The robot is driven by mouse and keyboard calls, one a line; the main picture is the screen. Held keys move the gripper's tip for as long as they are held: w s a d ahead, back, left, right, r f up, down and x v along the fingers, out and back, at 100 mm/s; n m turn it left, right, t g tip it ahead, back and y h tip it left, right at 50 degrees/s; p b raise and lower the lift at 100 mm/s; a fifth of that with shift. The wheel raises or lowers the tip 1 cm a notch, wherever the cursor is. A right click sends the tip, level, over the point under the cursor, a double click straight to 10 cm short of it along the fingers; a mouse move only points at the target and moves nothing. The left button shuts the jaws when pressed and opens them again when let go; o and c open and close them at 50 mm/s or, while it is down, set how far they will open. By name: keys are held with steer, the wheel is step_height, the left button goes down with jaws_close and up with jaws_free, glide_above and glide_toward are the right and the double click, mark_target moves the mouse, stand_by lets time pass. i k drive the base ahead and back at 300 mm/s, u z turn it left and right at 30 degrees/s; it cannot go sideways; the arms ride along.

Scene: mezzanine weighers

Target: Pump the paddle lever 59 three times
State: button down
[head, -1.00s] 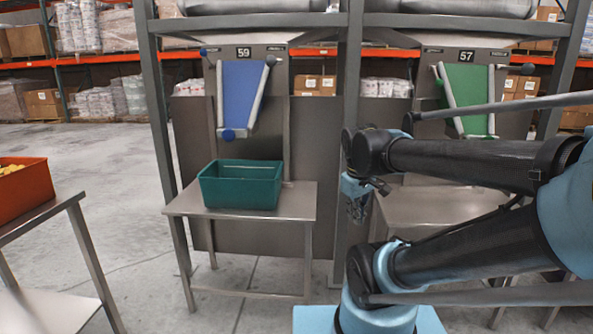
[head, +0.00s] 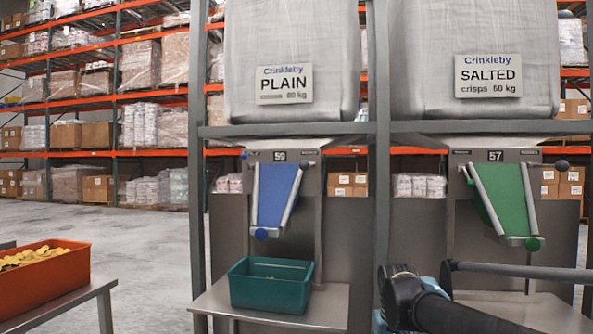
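The number 59 plate (head: 279,156) is on the left weigher, above a sloping blue chute (head: 273,197) with pale side rails. A round blue knob (head: 261,233) is at the chute's lower left end. A smaller blue knob (head: 243,155) is at the upper left, and a dark knob (head: 312,164) at the upper right. Which of these belongs to the paddle lever I cannot tell. A teal crate (head: 270,294) stands below the chute; its inside is only partly visible. My dark arm shows at the lower right, well apart from weigher 59.
A weigher marked 57 (head: 495,156) with a green chute (head: 503,208) stands to the right, past a grey post (head: 378,130). Large PLAIN (head: 290,45) and SALTED (head: 475,30) sacks sit above. An orange crate (head: 50,285) of yellow pieces is at left. Floor between is clear.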

mark_target(304, 165)
steer(key=u, duration=1.55)
steer(key=k, duration=1.15)
steer(key=z, duration=0.9)
steer(key=i, duration=1)
steer(key=u, duration=0.05)
